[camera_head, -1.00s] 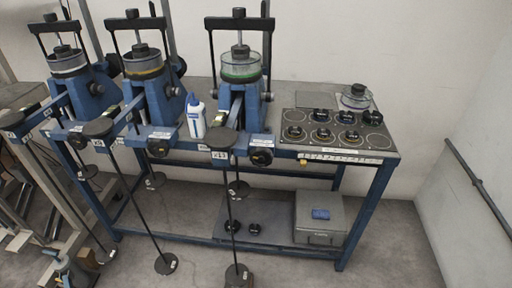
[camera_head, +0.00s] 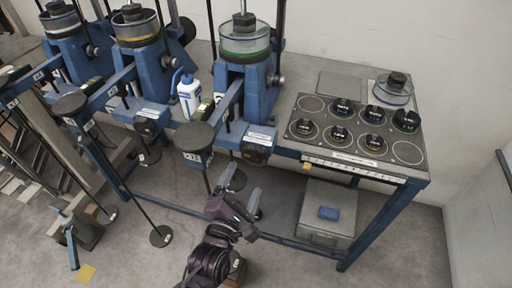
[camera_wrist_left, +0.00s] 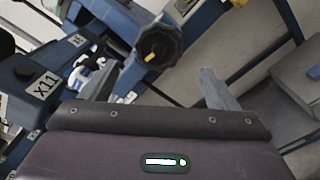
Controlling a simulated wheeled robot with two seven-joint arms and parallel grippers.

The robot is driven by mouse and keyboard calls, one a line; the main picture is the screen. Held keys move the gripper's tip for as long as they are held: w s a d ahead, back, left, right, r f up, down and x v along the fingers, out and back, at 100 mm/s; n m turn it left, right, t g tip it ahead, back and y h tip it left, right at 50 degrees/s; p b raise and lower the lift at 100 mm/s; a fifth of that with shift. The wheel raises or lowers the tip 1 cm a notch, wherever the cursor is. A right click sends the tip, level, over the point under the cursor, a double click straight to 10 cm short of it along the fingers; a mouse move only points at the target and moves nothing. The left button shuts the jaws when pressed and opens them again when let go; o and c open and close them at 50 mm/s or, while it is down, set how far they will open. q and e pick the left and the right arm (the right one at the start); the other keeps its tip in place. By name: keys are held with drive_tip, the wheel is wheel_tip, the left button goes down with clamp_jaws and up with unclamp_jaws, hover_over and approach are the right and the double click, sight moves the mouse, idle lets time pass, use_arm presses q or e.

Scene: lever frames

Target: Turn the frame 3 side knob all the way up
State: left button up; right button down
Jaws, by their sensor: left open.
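The rightmost blue lever frame (camera_head: 229,98), with a green-ringed cell on top, stands at the middle of the bench. My right gripper is out of view.
A white bottle (camera_head: 188,98) stands between frames. A dark tray (camera_head: 384,150) with several black-topped pots lies at right. A grey box (camera_head: 325,216) sits on the lower shelf.

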sight(254, 159)
use_arm(q)
drive_tip(key=b+x, duration=0.4)
drive_tip(key=x, duration=0.5)
drive_tip(key=shift+w+f, duration=0.1)
drive_tip(key=shift+c, duration=0.8)
drive_tip(key=c, duration=1.1)
drive_tip(key=shift+w, duration=0.15)
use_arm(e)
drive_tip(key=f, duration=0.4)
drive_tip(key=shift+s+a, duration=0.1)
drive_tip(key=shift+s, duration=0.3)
